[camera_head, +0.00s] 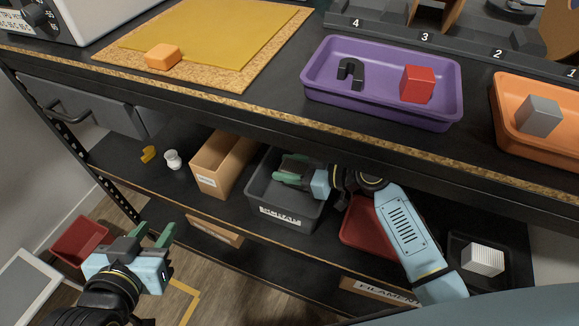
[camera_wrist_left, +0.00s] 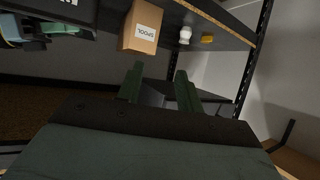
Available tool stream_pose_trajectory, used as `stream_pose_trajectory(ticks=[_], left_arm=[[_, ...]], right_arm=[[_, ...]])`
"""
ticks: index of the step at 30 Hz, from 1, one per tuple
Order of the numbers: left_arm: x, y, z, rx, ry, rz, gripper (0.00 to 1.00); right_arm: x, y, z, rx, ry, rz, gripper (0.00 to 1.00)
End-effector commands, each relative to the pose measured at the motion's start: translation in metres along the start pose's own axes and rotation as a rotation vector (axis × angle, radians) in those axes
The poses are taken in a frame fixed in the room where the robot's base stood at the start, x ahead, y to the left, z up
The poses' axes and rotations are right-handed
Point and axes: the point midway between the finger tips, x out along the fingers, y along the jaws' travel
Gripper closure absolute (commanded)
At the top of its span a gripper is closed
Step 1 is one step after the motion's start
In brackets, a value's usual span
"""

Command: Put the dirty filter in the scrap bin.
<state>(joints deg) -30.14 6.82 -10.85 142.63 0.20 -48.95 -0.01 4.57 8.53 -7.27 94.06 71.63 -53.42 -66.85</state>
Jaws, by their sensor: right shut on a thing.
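My right gripper (camera_head: 294,173) reaches in over the dark grey bin (camera_head: 262,187) on the shelf under the bench. It is shut on a dark greyish block (camera_head: 297,160), seemingly the dirty filter, mostly hidden by the fingers. The bin has a white front label that I cannot read clearly. A white ribbed block (camera_head: 483,259), like a clean filter, sits in a black tray at the lower right. My left gripper (camera_head: 154,236) is open and empty, in front of the shelf; its spread green fingers also show in the left wrist view (camera_wrist_left: 160,88).
A cardboard box (camera_head: 217,165) stands left of the grey bin, with a white item (camera_head: 172,159) and a yellow item (camera_head: 149,154) beyond. A red tray (camera_head: 366,224) lies right of it. The bench edge overhangs the shelf. A red bin (camera_head: 80,242) stands at lower left.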

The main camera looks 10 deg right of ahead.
Motion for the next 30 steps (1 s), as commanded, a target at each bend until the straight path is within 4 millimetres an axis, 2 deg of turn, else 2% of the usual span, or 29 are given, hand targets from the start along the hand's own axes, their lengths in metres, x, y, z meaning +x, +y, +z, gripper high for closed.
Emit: stream_pose_trajectory(ticks=[1,2,6,18,29,30], left_arm=[[0.000,0.000,0.000,0.000,0.000,0.001,0.64],[0.000,0.000,0.000,0.000,0.000,0.001,0.64],[0.000,0.000,0.001,0.000,-0.001,0.001,0.64],[0.000,0.000,0.002,0.000,-0.017,0.001,0.64],[-0.022,-0.011,0.059,-0.006,-0.362,-0.029,0.64],[-0.026,-0.013,0.066,-0.008,-0.405,-0.033,0.64]], right_arm=[[0.001,-0.002,0.008,0.000,-0.015,-0.003,0.83],[0.001,-0.002,0.009,0.000,-0.016,-0.003,0.58],[0.001,-0.003,0.010,0.001,-0.018,-0.004,0.39],[0.000,-0.003,0.009,0.000,-0.021,-0.005,0.39],[-0.004,-0.003,-0.005,0.002,-0.015,-0.005,0.39],[-0.010,-0.002,-0.005,0.001,-0.017,-0.003,0.39]])
